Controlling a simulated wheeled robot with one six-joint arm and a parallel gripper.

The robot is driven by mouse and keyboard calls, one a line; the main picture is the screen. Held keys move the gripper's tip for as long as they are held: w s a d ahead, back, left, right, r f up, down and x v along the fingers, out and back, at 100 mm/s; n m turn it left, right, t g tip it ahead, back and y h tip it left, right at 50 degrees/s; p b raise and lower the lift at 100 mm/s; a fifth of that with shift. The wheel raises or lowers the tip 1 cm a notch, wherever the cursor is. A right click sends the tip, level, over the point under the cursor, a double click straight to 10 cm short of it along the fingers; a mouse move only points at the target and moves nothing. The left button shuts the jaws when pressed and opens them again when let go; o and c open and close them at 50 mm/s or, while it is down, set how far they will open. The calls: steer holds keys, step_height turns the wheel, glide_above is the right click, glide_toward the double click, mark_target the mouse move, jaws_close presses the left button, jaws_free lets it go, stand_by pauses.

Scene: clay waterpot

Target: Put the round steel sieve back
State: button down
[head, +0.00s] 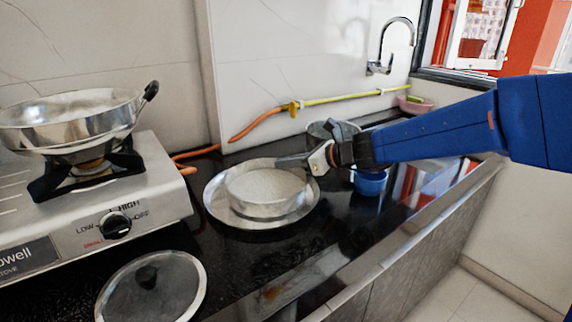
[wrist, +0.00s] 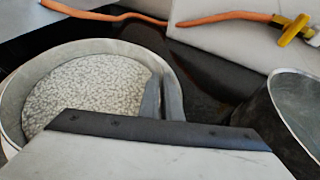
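The round steel sieve (head: 262,209) is a shallow steel ring with a pale speckled bottom. In the head view it appears over a wide steel plate (head: 212,200); whether it touches the plate I cannot tell. In the wrist view the sieve (wrist: 85,95) fills the left side. My gripper (head: 296,162) reaches in from the right at the sieve's far right rim. In the wrist view its fingers (wrist: 161,98) are close together with the sieve's rim between them, so it looks shut on the rim. The gripper body hides the sieve's near edge there.
A stove (head: 150,195) with a steel pan (head: 75,125) stands left. A round lid (head: 150,290) lies in front. A steel pot (wrist: 300,105) and a blue cup (head: 370,183) are close right of the sieve. An orange hose (head: 250,127) runs along the wall.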

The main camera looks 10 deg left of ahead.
steer(key=shift+f, duration=0.3)
steer(key=c, duration=2)
jaws_free()
steer(key=shift+r, duration=0.1)
steer(key=v, duration=1.2)
steer(key=shift+d, duration=0.1)
